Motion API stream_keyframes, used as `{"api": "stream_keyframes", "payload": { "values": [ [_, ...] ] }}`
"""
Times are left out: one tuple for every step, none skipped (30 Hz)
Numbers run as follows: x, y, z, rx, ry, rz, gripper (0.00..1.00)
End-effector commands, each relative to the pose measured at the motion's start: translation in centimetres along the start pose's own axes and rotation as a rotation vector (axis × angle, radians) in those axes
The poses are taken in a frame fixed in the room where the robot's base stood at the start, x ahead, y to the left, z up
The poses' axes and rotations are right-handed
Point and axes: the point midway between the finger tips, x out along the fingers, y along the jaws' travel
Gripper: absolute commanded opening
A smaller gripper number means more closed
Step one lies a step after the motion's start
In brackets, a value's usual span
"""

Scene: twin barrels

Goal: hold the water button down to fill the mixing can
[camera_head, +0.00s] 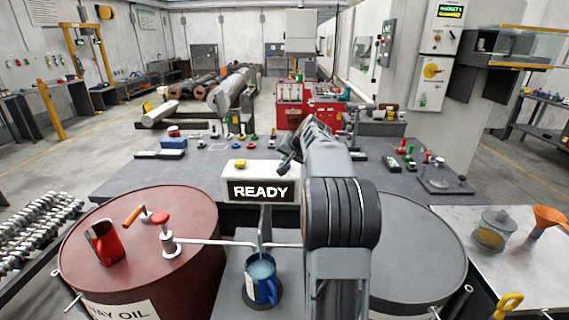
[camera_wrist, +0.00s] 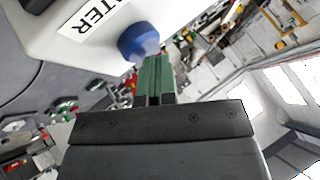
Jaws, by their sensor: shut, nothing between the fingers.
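The blue mixing can (camera_head: 266,290) stands below the spout (camera_head: 262,228) between the two barrels, with pale blue liquid visible inside. In the wrist view the round blue water button (camera_wrist: 140,42) sticks out of a white box (camera_wrist: 52,42) whose label ends in "TER". My gripper (camera_wrist: 157,64) is shut and empty, its green fingers right beside the blue button. They look close to or against its edge; I cannot tell whether they press it. In the head view my arm hides the button, and the gripper shows only partly.
A white box with a READY sign (camera_head: 262,191) and a yellow button (camera_head: 240,163) stands behind the can. A grey barrel (camera_head: 420,250) is at right. The dark workbench (camera_head: 120,184) lies behind.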

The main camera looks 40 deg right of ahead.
Motion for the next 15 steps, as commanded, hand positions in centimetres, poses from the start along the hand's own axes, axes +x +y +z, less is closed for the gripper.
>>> {"api": "stream_keyframes", "payload": {
  "values": [
    [0.07,0.05,0.06,0.000,-0.002,0.001,0.00],
    [0.07,0.05,0.06,0.000,-0.002,0.001,0.00],
    [0.07,0.05,0.06,0.000,-0.002,0.001,0.00],
    [0.07,0.05,0.06,0.000,-0.002,0.001,0.00],
    [0.07,0.06,0.06,0.000,-0.002,0.001,0.00],
    [0.06,0.05,0.06,0.000,-0.002,0.001,0.00],
    [0.06,0.05,0.05,0.000,-0.002,0.001,0.00],
    [0.04,0.03,0.04,0.000,-0.002,0.001,0.00],
    [0.00,0.00,0.01,0.000,-0.002,0.001,0.00],
    [-0.05,-0.03,-0.02,0.000,-0.002,0.001,0.00],
    [-0.10,-0.07,-0.06,0.000,-0.002,0.001,0.00],
    [-0.20,-0.14,-0.14,0.000,-0.002,0.001,0.00],
    [-0.29,-0.20,-0.20,0.000,-0.002,0.001,0.00],
    [-0.38,-0.27,-0.27,0.000,-0.002,0.001,0.00],
    [-0.52,-0.37,-0.37,0.000,-0.002,0.000,0.00]
  ]
}}
